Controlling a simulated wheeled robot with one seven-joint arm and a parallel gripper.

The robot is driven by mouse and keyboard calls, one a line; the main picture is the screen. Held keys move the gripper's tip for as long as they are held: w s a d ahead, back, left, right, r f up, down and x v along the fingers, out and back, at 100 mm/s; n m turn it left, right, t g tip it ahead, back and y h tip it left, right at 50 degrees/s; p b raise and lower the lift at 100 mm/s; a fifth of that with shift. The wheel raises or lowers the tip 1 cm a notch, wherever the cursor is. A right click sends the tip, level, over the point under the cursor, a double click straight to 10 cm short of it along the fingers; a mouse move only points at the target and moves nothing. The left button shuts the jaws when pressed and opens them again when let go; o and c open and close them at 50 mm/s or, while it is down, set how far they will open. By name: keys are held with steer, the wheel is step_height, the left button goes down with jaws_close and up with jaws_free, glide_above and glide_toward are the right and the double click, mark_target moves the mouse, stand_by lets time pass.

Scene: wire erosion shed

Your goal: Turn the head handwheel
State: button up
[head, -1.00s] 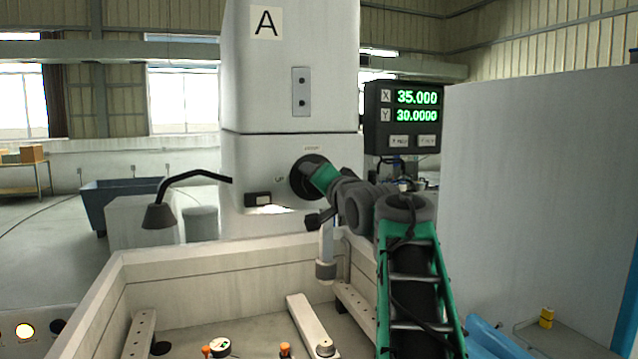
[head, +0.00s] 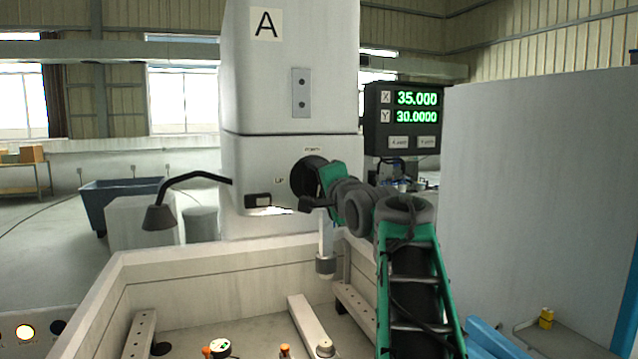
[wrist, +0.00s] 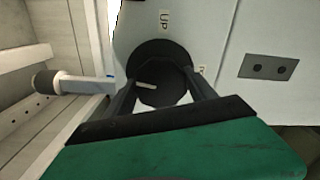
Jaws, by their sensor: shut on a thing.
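The head handwheel (head: 306,177) is a round black wheel on the front of the white machine head marked A (head: 240,165). My arm reaches it from the right, and my green-backed wrist hides part of its right side. In the wrist view the handwheel (wrist: 155,62) lies straight ahead, and my gripper (wrist: 160,88) has its two dark fingers on either side of the wheel's black hub, shut on it. A short pale mark shows on the hub between the fingers. In the head view my fingers are hidden.
A black lamp on a bent arm (head: 160,216) sticks out left of the head. A readout box (head: 402,117) stands to the right. The open work tank (head: 200,277) with clamps and a pale bar lies below. A tall grey panel (head: 540,180) fills the right.

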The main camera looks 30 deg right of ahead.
steer(key=o, duration=1.4)
steer(key=b+v, duration=0.2)
steer(key=v, duration=0.6)
steer(key=shift+w+r, duration=0.1)
